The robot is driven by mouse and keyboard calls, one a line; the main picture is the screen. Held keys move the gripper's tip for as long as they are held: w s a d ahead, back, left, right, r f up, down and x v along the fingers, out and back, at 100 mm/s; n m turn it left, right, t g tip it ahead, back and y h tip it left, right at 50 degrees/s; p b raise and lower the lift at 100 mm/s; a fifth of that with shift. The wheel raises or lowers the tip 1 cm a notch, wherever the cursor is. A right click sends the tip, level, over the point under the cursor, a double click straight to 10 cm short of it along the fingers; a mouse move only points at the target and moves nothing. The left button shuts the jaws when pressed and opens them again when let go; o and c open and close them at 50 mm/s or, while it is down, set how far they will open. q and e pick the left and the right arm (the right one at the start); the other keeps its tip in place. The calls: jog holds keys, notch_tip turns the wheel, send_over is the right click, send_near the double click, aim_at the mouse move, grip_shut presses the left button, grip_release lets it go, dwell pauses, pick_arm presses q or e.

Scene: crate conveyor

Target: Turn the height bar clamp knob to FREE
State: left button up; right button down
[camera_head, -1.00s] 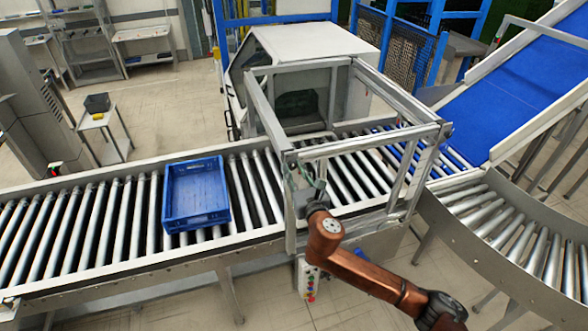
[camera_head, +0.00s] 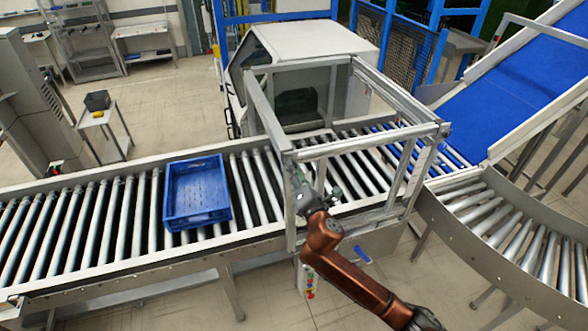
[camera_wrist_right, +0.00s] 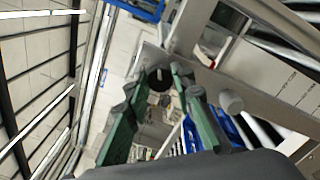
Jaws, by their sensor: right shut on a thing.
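In the right wrist view a round black knob (camera_wrist_right: 160,78) with a pale line on its face sits between the green fingertips of my right gripper (camera_wrist_right: 166,80). The gripper is shut on this knob. Any FREE marking beside it cannot be read. In the head view my right gripper (camera_head: 303,190) is at the near left upright of the metal frame (camera_head: 290,215) over the conveyor, and it hides the knob. My left gripper is not in view.
A pale grey round knob (camera_wrist_right: 231,101) stands right of the fingers in the wrist view. A blue crate (camera_head: 196,194) sits on the rollers left of the frame. A blue belt ramp (camera_head: 520,95) rises at the right. Coloured buttons (camera_head: 310,285) are below the conveyor edge.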

jog(key=m, duration=0.5)
jog(key=shift+m, duration=0.3)
jog(key=shift+f, duration=0.1)
dwell(0.4)
jog(key=c, duration=1.7)
grip_release()
jog(key=shift+o, duration=0.2)
jog(key=shift+s, duration=0.15)
jog(key=v, duration=1.1)
jog(key=shift+s, duration=0.35)
jog(key=shift+d, duration=0.1)
